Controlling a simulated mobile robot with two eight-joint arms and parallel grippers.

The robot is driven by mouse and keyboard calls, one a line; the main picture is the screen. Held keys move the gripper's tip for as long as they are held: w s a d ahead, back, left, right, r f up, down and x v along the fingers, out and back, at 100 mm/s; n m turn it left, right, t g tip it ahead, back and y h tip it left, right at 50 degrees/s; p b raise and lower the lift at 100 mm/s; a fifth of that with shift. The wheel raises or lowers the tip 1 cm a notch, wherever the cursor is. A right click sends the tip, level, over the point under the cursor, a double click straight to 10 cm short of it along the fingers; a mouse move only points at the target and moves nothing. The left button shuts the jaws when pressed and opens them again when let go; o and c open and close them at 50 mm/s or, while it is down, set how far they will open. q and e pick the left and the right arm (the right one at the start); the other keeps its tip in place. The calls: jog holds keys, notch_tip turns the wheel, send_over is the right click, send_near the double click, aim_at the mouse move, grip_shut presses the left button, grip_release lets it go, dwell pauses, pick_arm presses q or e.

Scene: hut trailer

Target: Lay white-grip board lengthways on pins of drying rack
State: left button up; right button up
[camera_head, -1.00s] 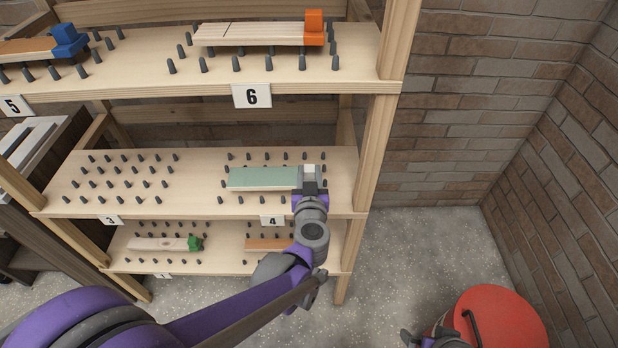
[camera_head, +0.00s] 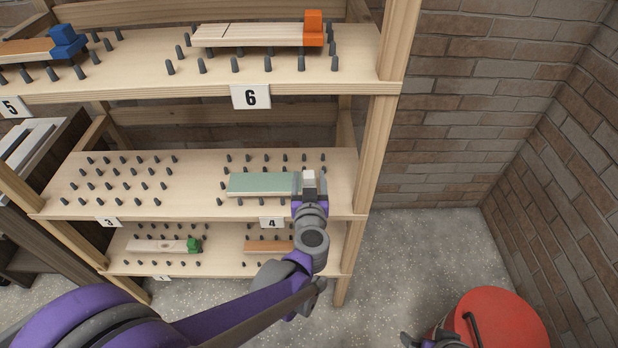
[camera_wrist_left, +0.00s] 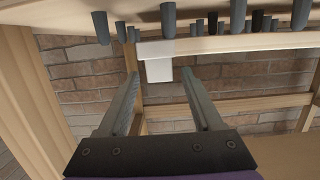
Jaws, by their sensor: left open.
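The board is flat and pale green with a white grip (camera_head: 309,175) at its right end. The board (camera_head: 262,183) lies lengthways, left to right, among the dark pins of the middle shelf, above label 4. It looks level. My left gripper (camera_head: 309,185) is open at the white grip, with one finger on each side. In the left wrist view the white grip (camera_wrist_left: 158,64) shows between and just beyond the open fingertips (camera_wrist_left: 157,78), seemingly clear of both. The drying rack (camera_head: 190,207) is pale wood. A grey part, probably my right gripper (camera_head: 430,341), shows at the bottom edge; its fingers are unclear.
An orange-grip board (camera_head: 250,33) lies on the upper shelf, a blue-grip board (camera_head: 30,48) left of it. Below are a green-grip board (camera_head: 160,245) and a brown board (camera_head: 268,246). The pins above label 3 (camera_head: 108,222) are bare. A red round object (camera_head: 505,320) stands at lower right.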

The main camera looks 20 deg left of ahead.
pick_arm(q)
jog(key=p+v, duration=0.1)
jog(key=v, duration=1.1)
jog(key=d+r+m+h, duration=0.4)
jog(key=m+h, duration=0.1)
jog(key=h, duration=0.2)
jog(key=s+a+f+n+g+y, duration=0.1)
jog(key=s+a+f+g, duration=0.4)
jog(key=s, duration=0.3)
jog(key=s+a+f+g+y, duration=0.1)
jog(key=s+a+f+g, duration=0.4)
jog(key=s+f, duration=0.2)
jog(key=shift+s+f+n+y, duration=0.3)
jog(key=shift+s+n, duration=0.1)
jog(key=shift+s, duration=0.85)
jog(key=shift+a, duration=0.15)
